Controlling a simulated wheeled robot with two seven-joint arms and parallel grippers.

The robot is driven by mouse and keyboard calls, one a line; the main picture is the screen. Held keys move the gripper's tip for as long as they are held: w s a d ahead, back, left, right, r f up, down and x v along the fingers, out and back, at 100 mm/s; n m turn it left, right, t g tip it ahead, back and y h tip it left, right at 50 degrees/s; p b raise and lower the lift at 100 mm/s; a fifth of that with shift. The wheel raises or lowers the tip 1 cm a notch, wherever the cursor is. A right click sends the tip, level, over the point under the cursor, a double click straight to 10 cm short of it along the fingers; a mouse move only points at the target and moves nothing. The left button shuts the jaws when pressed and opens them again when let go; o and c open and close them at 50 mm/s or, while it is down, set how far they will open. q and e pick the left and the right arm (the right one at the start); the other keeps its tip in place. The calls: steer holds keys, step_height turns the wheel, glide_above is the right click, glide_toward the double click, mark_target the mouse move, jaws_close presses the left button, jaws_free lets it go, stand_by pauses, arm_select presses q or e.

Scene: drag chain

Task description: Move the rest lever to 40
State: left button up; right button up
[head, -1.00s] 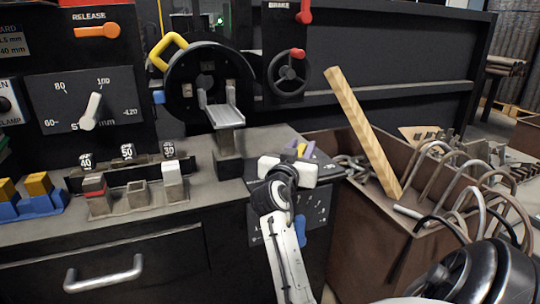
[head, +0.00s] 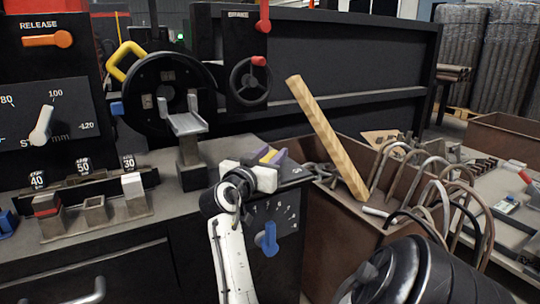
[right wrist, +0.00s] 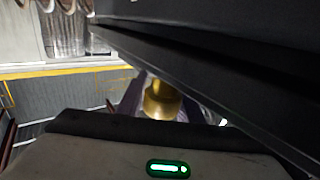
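A row of plates marked 40 (head: 37,180), 50 (head: 83,166) and 30 (head: 128,162) stands on the bench at left. In front of it are a red-banded block (head: 46,205), an open empty socket (head: 95,209) and a white-topped block (head: 134,187). I cannot tell which part is the rest lever. My right gripper (head: 269,156) is at the bench's right end, its purple fingers on either side of a brass-coloured piece (right wrist: 160,101). It looks shut on it; the piece's lower part is hidden. My left gripper is not in view.
A blue handle (head: 267,239) sits on a numbered dial on the cabinet front. A brown bin (head: 335,235) holds bent rods and a leaning wooden bar (head: 328,138). A drawer handle is at lower left.

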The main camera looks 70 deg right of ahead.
steer(key=shift+a, duration=0.5)
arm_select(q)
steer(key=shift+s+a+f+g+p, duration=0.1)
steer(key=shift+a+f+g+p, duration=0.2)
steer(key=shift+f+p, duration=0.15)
arm_select(e)
steer(key=a, duration=0.9)
steer(key=shift+s+a, duration=0.1)
steer(key=shift+a, duration=0.05)
